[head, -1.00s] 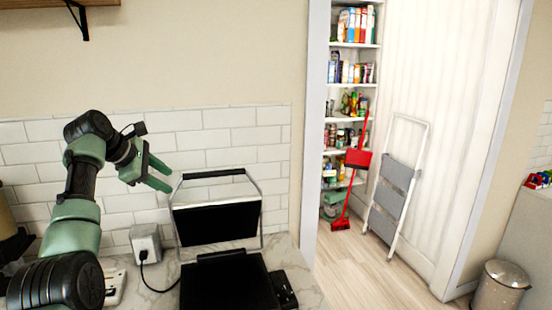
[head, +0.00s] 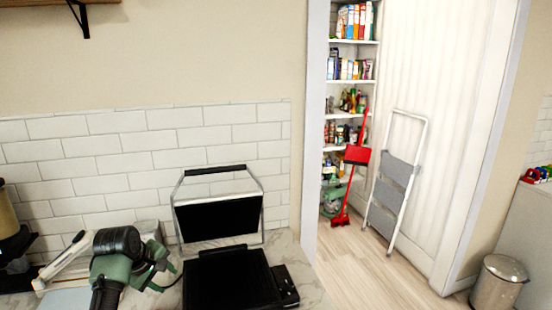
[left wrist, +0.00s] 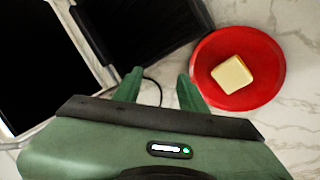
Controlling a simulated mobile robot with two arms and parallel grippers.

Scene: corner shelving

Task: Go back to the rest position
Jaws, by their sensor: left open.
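My left arm (head: 118,262) is low at the lower left of the head view, folded over the counter beside the open grill. Its gripper shows clearly in the left wrist view (left wrist: 158,88), with two green fingers apart and nothing between them. A red plate (left wrist: 274,52) with a pale yellow block (left wrist: 232,75) on it lies just right of the fingers there. The black grill (head: 232,282) stands with its lid (head: 217,218) raised. My right gripper is in neither view.
The marble counter (head: 305,265) ends right of the grill. Beyond it are clear wooden floor (head: 365,275), pantry shelves (head: 350,90), a red broom (head: 343,205), a step ladder (head: 396,180) and a metal bin (head: 498,283). A tiled wall (head: 140,150) stands behind the counter.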

